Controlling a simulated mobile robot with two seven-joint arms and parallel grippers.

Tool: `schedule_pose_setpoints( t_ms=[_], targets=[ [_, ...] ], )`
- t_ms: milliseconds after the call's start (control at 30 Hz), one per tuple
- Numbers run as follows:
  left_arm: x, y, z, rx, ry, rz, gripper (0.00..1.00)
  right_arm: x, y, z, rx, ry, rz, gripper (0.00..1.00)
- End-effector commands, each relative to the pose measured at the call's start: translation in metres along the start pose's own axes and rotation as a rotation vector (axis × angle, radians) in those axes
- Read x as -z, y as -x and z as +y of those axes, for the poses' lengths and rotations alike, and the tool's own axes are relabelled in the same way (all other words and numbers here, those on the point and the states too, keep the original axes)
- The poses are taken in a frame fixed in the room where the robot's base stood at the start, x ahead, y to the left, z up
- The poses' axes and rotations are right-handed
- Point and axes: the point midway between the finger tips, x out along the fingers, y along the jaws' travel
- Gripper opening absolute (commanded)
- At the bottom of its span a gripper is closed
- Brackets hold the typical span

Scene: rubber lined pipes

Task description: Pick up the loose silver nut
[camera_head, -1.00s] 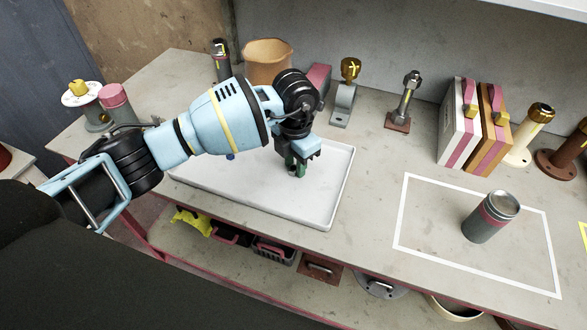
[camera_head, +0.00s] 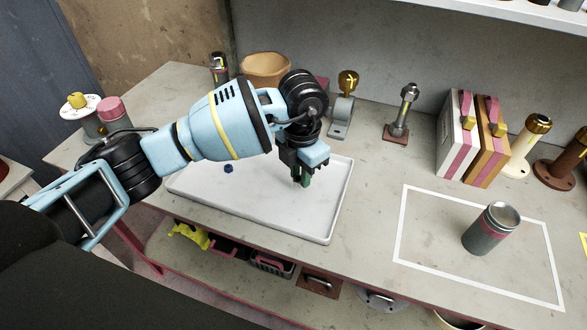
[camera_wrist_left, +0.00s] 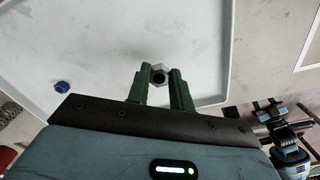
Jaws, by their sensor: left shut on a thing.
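The silver nut (camera_wrist_left: 158,75) shows in the left wrist view between the green fingertips of my left gripper (camera_wrist_left: 158,78). The gripper is shut on it, and the nut's dark hole faces the camera. In the head view my left gripper (camera_head: 302,180) points down over the right part of the white tray (camera_head: 325,215). The nut is too small or hidden to make out there. Whether it is clear of the tray floor is hard to tell.
A blue nut (camera_head: 228,169) lies in the tray, also in the left wrist view (camera_wrist_left: 61,87). A grey and pink canister (camera_head: 490,230) stands inside a white outline to the right. A tan pot (camera_head: 266,68), an upright bolt stand (camera_head: 402,115) and binders (camera_head: 470,140) line the back.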

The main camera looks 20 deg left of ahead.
Motion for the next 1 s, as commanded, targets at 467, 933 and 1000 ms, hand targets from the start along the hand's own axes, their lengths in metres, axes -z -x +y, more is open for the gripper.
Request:
schedule_pose_setpoints(
  t_ms=[467,933,1000],
  targets=[
    [0.012,0.01,-0.11,0.001,-0.003,-0.003,0.0,-0.006,-0.004,0.0,0.001,-0.001,-0.009,0.43],
    [0.014,0.013,-0.131,-0.001,0.002,-0.002,0.0,-0.012,-0.002,-0.001,0.002,-0.003,-0.02,0.43],
    [0.014,0.013,-0.131,-0.001,0.002,-0.002,0.0,-0.013,-0.001,-0.001,0.003,-0.003,-0.023,0.43]
  ],
)
